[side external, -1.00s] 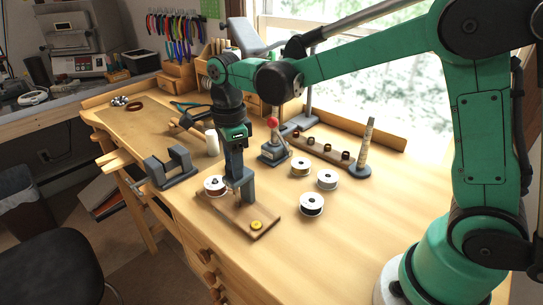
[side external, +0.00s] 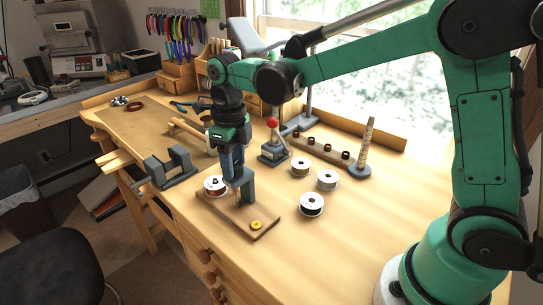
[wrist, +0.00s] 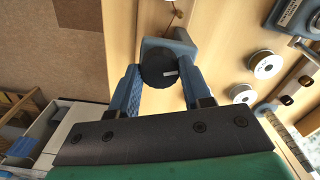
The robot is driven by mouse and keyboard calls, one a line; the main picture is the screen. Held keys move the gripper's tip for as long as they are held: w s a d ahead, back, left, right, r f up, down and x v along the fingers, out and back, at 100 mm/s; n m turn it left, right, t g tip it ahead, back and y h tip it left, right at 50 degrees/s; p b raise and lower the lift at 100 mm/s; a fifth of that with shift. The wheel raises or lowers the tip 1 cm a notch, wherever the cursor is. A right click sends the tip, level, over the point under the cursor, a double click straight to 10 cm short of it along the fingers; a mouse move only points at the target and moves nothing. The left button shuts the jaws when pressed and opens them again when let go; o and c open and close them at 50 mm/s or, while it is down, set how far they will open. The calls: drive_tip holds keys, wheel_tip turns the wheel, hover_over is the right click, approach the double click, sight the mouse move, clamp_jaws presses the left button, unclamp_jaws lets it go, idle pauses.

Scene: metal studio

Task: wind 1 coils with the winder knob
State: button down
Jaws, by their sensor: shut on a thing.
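The winder has a wooden base board (side external: 240,222) with a blue-grey post (side external: 248,188). A white-flanged spool (side external: 214,186) sits at the board's left end and a yellow disc (side external: 256,225) at its near right end. My gripper (side external: 233,176) points down at the post's top. In the wrist view, the dark round winder knob (wrist: 158,70) with a white mark lies between my two blue fingers, and my gripper (wrist: 160,75) is shut on it. My fingers hide the knob in the side view. I cannot count any wound coils.
White-rimmed spools (side external: 312,205) stand right of the winder. Behind are a red-knobbed lever device (side external: 273,145), a wooden rack with dark rings (side external: 325,150) and a tapered ring stick (side external: 365,145). A grey cradle (side external: 171,168) stands left. The front right of the bench is clear.

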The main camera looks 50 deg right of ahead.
drive_tip(key=shift+m, duration=0.5)
drive_tip(key=shift+c, duration=1.9)
unclamp_jaws()
drive_tip(key=shift+r, duration=2.85)
